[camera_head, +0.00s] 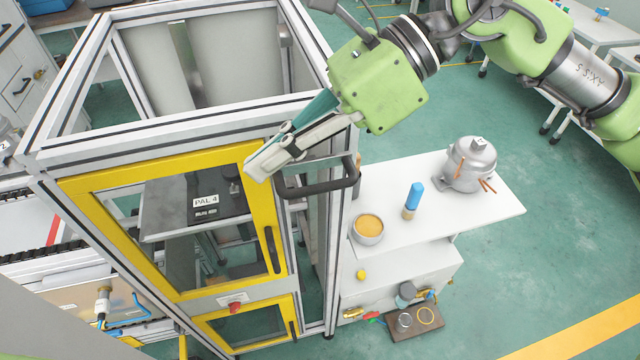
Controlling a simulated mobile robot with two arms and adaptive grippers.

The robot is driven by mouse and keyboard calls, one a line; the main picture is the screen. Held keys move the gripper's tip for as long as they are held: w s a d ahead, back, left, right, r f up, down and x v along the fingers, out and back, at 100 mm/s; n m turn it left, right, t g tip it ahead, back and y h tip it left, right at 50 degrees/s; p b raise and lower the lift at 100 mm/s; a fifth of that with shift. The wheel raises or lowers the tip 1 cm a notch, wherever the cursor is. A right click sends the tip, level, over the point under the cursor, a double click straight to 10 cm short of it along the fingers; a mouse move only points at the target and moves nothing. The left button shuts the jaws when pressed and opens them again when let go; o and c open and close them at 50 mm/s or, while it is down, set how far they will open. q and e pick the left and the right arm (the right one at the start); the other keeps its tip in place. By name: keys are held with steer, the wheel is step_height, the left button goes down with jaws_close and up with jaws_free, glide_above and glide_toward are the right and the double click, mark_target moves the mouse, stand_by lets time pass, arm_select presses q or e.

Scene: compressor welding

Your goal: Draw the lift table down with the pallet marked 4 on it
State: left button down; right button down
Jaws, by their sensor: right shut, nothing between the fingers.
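The pallet marked 4 (218,190) is a dark plate with a white "PAL 4" label. It lies on a light platform (165,235), seemingly the lift table, inside a metal-framed cabinet behind a yellow-framed glass door (75,200). A bent black handle (315,190) sticks out at the cabinet's upper right front corner. My right gripper (257,172) is shut and empty, pointing down and left over the door's top right corner. Its fingers pass just above and left of the black handle; I cannot tell whether they touch anything. My left gripper is out of view.
The yellow door has a dark vertical handle (272,250). A red knob (234,307) sits below it. To the right, a white bench (415,225) holds a silver compressor (471,163), a blue-topped bottle (413,198) and a bowl (368,229). Green floor is open farther right.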

mark_target(326, 185)
steer(key=w+d+f+t+h, duration=0.1)
steer(key=w+d+t+h, duration=0.2)
steer(key=d, duration=0.7)
steer(key=w+h, duration=0.2)
steer(key=shift+w+d+f, duration=0.2)
steer(key=shift+w+f, duration=0.05)
steer(key=shift+w, duration=0.05)
steer(key=shift+b+x, duration=1.4)
steer(key=shift+x, duration=2.1)
